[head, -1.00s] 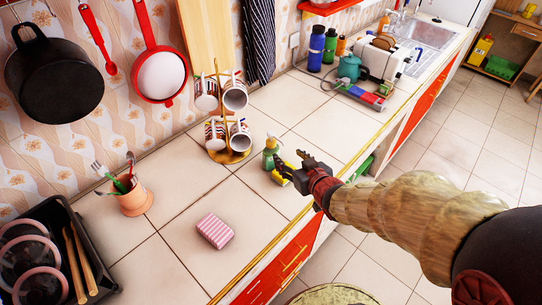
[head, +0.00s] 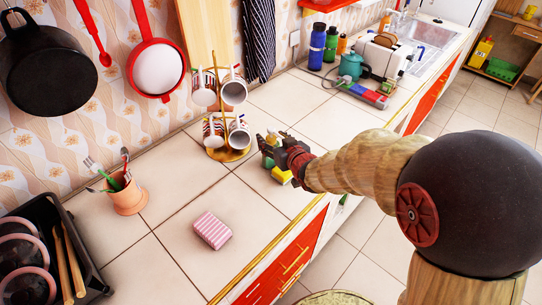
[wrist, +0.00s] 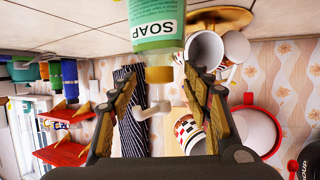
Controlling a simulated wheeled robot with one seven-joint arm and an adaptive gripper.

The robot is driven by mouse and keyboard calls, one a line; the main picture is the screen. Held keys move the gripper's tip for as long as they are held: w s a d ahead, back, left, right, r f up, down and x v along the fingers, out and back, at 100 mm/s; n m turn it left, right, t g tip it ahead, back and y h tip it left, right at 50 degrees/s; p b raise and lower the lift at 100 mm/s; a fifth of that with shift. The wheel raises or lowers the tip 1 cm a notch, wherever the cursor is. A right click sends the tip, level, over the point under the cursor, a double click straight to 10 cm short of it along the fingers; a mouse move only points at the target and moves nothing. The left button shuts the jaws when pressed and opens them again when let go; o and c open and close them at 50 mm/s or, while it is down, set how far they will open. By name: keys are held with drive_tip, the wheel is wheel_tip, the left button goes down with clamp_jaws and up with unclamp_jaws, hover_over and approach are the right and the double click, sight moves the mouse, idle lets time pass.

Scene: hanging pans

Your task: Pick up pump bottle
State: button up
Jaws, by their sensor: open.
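The pump bottle (wrist: 158,30) is green with a white SOAP label, a yellow collar and a white pump. It appears upside down in the wrist view, with its neck between my fingertips. My gripper (wrist: 160,82) is open, with one finger on each side of the neck and gaps still showing. In the head view my gripper (head: 271,143) is at the bottle on the counter and mostly hides it. A bit of green bottle (head: 268,161) shows below the fingers.
A mug rack (head: 216,120) with several mugs stands close behind the bottle. A pink striped block (head: 212,230) lies nearer.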

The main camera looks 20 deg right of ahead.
drive_tip(key=shift+w+f, duration=0.25)
drive_tip(key=shift+w, duration=0.45)
drive_tip(key=shift+c, duration=0.3)
drive_tip(key=c, duration=1.1)
clamp_jaws()
